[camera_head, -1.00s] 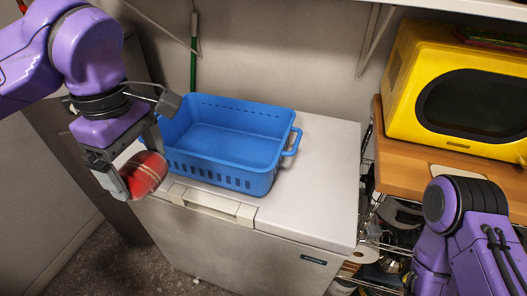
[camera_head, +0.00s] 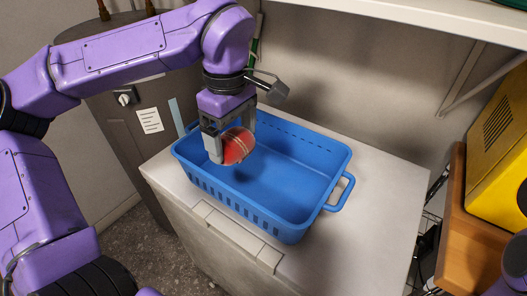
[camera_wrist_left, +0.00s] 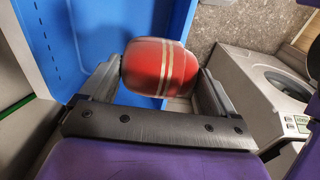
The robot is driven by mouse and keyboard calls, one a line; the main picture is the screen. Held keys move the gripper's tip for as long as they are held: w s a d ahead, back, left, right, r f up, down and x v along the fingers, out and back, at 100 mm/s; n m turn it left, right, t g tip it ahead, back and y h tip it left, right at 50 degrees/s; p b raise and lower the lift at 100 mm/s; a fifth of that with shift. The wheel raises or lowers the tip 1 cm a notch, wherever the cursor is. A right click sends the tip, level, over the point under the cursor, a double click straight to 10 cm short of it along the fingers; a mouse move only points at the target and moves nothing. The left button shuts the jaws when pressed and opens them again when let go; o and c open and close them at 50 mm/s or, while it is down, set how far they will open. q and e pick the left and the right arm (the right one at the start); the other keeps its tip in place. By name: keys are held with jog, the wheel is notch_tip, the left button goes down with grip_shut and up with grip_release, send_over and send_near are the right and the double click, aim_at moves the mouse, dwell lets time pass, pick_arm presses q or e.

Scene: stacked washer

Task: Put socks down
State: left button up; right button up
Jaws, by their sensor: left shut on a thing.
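The rolled socks (camera_head: 238,146) are a rounded red bundle with pale stripes. My left gripper (camera_head: 226,150) is shut on them and holds them over the left part of the blue basket (camera_head: 332,205). The basket's visible inside is empty. In the left wrist view, the socks (camera_wrist_left: 160,68) sit between the two fingers, with the blue basket wall (camera_wrist_left: 110,30) beyond and to the left. Whether the socks touch the basket is not clear. My right gripper is out of view; only a bit of that arm shows at the right edge.
The basket stands on a white chest-like appliance (camera_head: 370,200) with a front handle. A yellow microwave (camera_head: 500,150) sits on a wooden shelf (camera_head: 470,225) at right. A shelf (camera_head: 410,15) hangs above. A white washer (camera_wrist_left: 260,85) shows in the wrist view.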

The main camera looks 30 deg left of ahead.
pick_arm(q)
jog(key=w+f+p, duration=0.2)
jog(key=w+f, duration=0.8)
jog(key=f, duration=0.1)
jog(key=shift+d+f, duration=0.15)
jog(key=shift+d, duration=0.1)
jog(key=shift+f, duration=0.15)
jog(key=shift+f, duration=0.45)
jog(key=o, duration=0.8)
jog(key=shift+c, duration=0.2)
jog(key=shift+r, duration=0.15)
notch_tip(320, 180, up, 8)
jog(key=shift+r+b, duration=0.25)
jog(key=shift+b, duration=0.05)
